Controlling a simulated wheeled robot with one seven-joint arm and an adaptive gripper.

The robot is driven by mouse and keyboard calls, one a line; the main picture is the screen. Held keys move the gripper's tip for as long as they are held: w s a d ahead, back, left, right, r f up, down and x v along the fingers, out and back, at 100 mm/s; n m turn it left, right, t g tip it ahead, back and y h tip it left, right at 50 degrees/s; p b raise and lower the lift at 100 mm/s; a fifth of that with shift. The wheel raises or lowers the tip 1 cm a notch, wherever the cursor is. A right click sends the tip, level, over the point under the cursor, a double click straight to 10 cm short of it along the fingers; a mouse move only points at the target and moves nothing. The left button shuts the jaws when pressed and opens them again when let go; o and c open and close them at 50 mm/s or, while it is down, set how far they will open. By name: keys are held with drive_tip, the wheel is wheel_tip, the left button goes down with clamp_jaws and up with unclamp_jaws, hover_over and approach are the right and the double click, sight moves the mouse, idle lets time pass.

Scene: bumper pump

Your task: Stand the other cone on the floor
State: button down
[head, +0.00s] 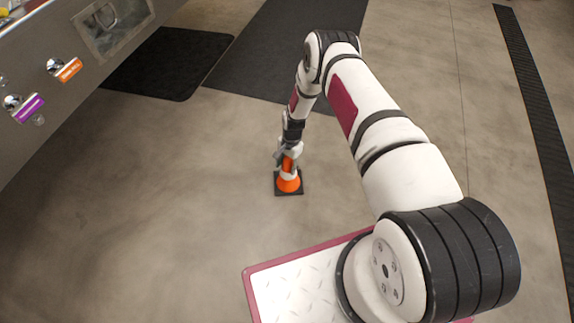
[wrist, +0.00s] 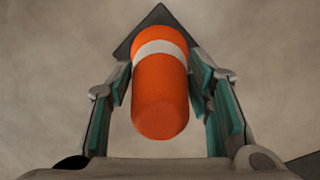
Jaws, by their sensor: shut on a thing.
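An orange cone (head: 289,184) with a white band and a dark square base (head: 288,191) is upright in the head view. Its base appears to be at floor level, though I cannot tell for sure whether it touches. My gripper (head: 288,157) is around its upper part from above. In the wrist view the cone (wrist: 160,95) points toward the camera between the two fingers of my gripper (wrist: 160,92), with its base corner (wrist: 158,15) beyond. The finger pads are along both sides of the cone. No second cone shows in either view.
A grey counter (head: 45,100) with an orange-labelled knob (head: 68,69) and a purple-labelled knob (head: 30,108) stands at the left. Dark mats (head: 170,62) lie on the floor behind. A black strip (head: 535,110) runs along the right. Floor around the cone is clear.

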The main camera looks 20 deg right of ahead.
drive_tip(key=c, duration=0.8)
unclamp_jaws()
drive_tip(key=r+p, duration=0.1)
drive_tip(key=r, duration=0.3)
drive_tip(key=d+r+p, duration=0.1)
drive_tip(key=r+p, duration=0.1)
drive_tip(key=r, duration=0.2)
drive_tip(key=w+r+p, duration=0.1)
drive_tip(key=r, duration=0.3)
drive_tip(key=shift+d, duration=0.25)
drive_tip(key=shift+r, duration=0.1)
